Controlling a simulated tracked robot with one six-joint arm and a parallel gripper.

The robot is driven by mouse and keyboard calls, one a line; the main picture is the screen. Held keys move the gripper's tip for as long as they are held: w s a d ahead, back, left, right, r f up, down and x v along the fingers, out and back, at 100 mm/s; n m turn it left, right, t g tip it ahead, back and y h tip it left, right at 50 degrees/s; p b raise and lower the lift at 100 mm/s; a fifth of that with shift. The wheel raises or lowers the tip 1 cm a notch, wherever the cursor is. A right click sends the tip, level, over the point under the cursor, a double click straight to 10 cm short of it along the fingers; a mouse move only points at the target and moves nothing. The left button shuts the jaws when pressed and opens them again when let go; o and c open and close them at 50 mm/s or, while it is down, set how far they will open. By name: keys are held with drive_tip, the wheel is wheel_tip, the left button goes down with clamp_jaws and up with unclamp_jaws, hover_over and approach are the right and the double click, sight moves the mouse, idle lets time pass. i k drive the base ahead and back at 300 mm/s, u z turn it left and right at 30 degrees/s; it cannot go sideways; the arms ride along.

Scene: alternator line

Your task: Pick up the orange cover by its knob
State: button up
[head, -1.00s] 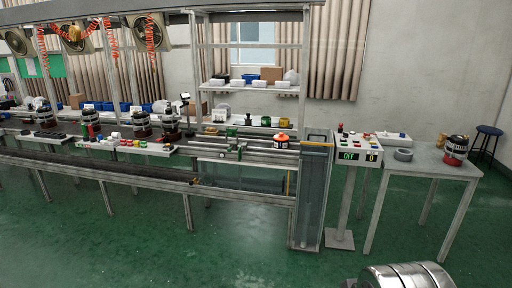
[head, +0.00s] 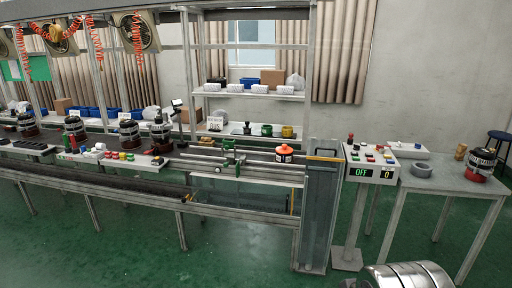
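The orange cover (head: 284,149) is small in the head view. It sits upright near the right end of the line, by the metal rails just left of the tall grey end post. Its top is orange, with a paler band below. A small bump on top looks like the knob, but it is too small to make out clearly. Nothing touches the cover from above.
A green clamp fixture (head: 230,157) stands on the rails left of the cover. The grey end post (head: 320,210) and a control box reading OFF (head: 371,163) stand to its right. A table (head: 446,181) holds a grey ring (head: 421,170) and an alternator (head: 480,163). Green floor is open in front.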

sight(284, 149)
drive_tip(key=i, duration=1.65)
drive_tip(key=u, duration=0.55)
drive_tip(key=i, duration=2.1)
